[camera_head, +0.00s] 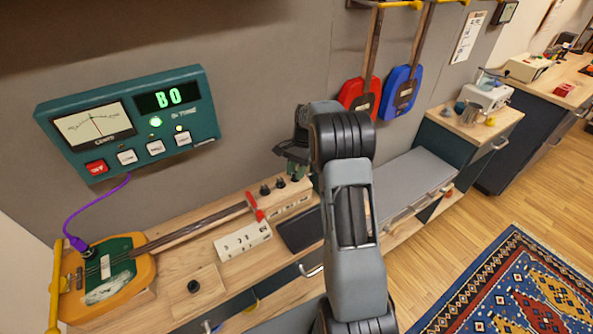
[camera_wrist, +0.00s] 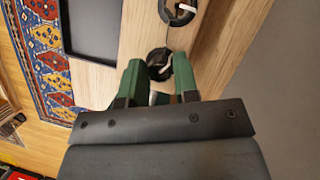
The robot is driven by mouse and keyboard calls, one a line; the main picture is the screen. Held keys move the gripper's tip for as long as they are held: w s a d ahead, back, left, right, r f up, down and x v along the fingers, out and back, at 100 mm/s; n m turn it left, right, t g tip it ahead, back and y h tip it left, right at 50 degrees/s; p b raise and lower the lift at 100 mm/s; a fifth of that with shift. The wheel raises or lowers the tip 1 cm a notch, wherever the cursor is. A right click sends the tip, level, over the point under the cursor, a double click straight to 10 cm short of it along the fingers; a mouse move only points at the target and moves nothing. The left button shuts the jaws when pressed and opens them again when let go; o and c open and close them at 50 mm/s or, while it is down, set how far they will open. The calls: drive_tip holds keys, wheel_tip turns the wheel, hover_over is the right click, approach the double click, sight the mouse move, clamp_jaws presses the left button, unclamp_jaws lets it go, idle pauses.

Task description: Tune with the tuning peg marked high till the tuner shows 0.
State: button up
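The teal tuner (camera_head: 135,122) on the wall has a green display (camera_head: 168,97) with what looks like "B0". Its dial needle (camera_head: 96,125) stands near the middle; the scale is too small to read exactly. The stringed instrument (camera_head: 140,270) lies on the bench, its neck running right to a wooden head with black tuning pegs (camera_head: 280,183). My gripper (camera_head: 297,165) is over the right end of the head. In the wrist view its green fingers (camera_wrist: 160,70) stand apart on either side of a black peg (camera_wrist: 159,55), with small gaps showing. Peg markings are not readable.
Another black peg (camera_wrist: 178,10) is close by in the wrist view. A red clip-like part (camera_head: 254,207) stands on the neck, left of the pegs. A purple cable (camera_head: 92,207) joins tuner and instrument. Red (camera_head: 355,94) and blue (camera_head: 398,92) instruments hang behind my arm.

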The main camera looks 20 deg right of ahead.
drive_tip(key=o, duration=0.4)
drive_tip(key=v, duration=1.4)
drive_tip(key=shift+f, duration=0.1)
drive_tip(key=shift+w, duration=0.1)
wheel_tip(320, 180, down, 5)
drive_tip(key=s+n+t+h, duration=0.1)
drive_tip(key=s+n, duration=0.1)
drive_tip(key=n, duration=0.2)
drive_tip(key=shift+s+a+r+n+t+h, duration=0.45)
drive_tip(key=shift+s+a+r+n+t, duration=0.7)
drive_tip(key=shift+s+a, duration=2.05)
drive_tip(key=shift+s+a+r+n+t+h, duration=0.55)
drive_tip(key=shift+s+a+n, duration=1.15)
drive_tip(key=shift+s, duration=2.9)
drive_tip(key=shift+s+a+r+n+t+h, duration=0.3)
drive_tip(key=shift+s+a+r+n+t, duration=0.75)
drive_tip(key=shift+s+a, duration=2.25)
drive_tip(key=shift+s+d+f, duration=0.1)
drive_tip(key=shift+s+d, duration=0.5)
drive_tip(key=shift+d, duration=0.05)
